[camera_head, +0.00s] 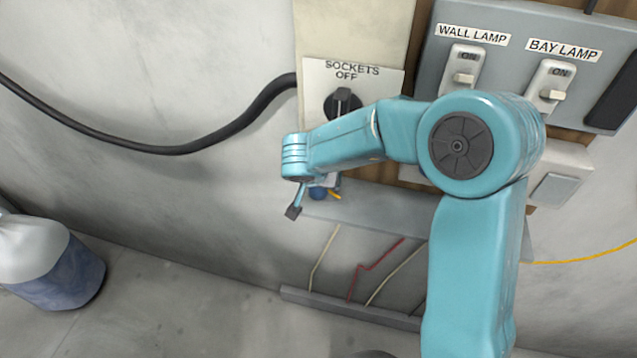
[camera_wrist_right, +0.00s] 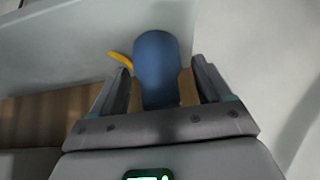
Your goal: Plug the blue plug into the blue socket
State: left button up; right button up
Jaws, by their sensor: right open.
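The blue plug (camera_head: 318,193) is a small rounded blue thing at the grey ledge below the sockets switch, partly covered by my right gripper (camera_head: 312,192). In the right wrist view the blue plug (camera_wrist_right: 157,65) lies between the two dark fingers, with a gap showing on its right side. My right gripper is open around it. A yellow piece (camera_wrist_right: 120,59) shows beside the plug's left edge. I cannot make out a blue socket; my arm hides part of the panel. My left gripper is in neither view.
A sockets switch (camera_head: 343,104) marked OFF sits above my right forearm. A grey lamp switch panel (camera_head: 495,20) is at the upper right. A thick black cable (camera_head: 180,150) runs along the wall. A grey ledge (camera_head: 395,210) juts out below. A white-and-blue bag (camera_head: 60,275) stands at left.

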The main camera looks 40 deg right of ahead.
jog(key=shift+w+d+f, duration=0.1)
jog(key=shift+f, duration=0.1)
jog(key=c, duration=1)
jog(key=shift+r, duration=0.1)
jog(key=shift+r, duration=0.8)
jog(key=s+a, duration=0.8)
jog(key=a, duration=0.1)
jog(key=s+a+b, duration=0.1)
jog(key=s+a, duration=0.2)
jog(key=a, duration=0.2)
jog(key=shift+s+f, duration=0.1)
jog(key=shift+s, duration=0.3)
